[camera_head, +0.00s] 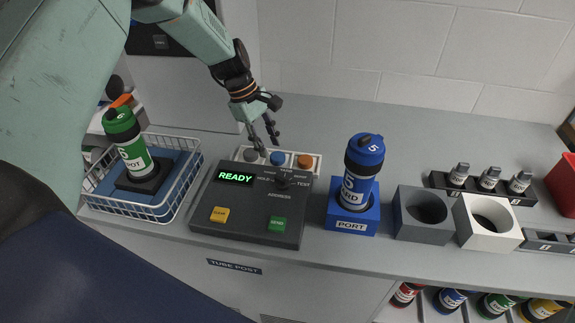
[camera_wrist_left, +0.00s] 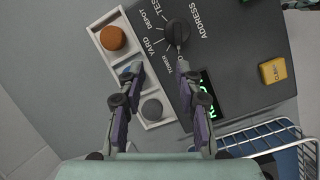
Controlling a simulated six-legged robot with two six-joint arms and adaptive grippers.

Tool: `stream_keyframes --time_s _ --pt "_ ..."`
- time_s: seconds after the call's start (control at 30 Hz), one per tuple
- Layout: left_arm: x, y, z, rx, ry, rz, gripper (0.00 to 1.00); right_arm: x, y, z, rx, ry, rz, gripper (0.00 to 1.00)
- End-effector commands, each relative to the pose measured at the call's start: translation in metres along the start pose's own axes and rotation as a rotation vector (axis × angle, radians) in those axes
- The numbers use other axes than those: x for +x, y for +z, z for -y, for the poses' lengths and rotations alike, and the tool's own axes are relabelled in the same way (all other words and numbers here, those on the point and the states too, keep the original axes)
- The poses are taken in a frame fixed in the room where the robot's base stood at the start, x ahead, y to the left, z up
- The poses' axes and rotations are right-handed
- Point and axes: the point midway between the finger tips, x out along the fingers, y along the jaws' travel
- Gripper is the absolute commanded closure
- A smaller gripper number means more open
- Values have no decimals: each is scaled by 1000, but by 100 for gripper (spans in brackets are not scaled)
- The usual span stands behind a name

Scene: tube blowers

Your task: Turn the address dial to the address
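The address dial (camera_head: 283,180) is a dark round knob on the grey control panel (camera_head: 245,208). In the left wrist view the dial (camera_wrist_left: 177,32) sits beyond the fingertips, with the words TEST, DEPOT, YARD and TOWER around it. I cannot tell for sure which word it points at. My left gripper (camera_head: 262,142) is open and empty, above and behind the panel, over the tray of coloured caps. In the wrist view its fingers (camera_wrist_left: 157,70) stand apart, with the dial close past the right fingertip and not touched. The display (camera_head: 234,177) reads READY.
A tray (camera_head: 317,162) with grey, blue and orange round caps lies behind the panel. A wire basket (camera_head: 190,178) with a green tube stands left. A blue tube (camera_head: 364,165) stands upright in the PORT block (camera_head: 352,222) on the right. Yellow (camera_head: 219,214) and green (camera_head: 278,224) buttons are on the panel.

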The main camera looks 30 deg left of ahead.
Motion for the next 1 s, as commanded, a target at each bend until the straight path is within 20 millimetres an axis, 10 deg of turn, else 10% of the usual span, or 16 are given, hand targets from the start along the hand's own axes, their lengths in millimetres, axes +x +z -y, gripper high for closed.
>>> stream_keyframes --time_s 0.33,1.0 --pt "1 16 23 -128 -86 68 65 0 0 0 3 0 -1 60" --pt "76 23 25 -125 -84 66 65 0 0 0 2 0 -1 60"
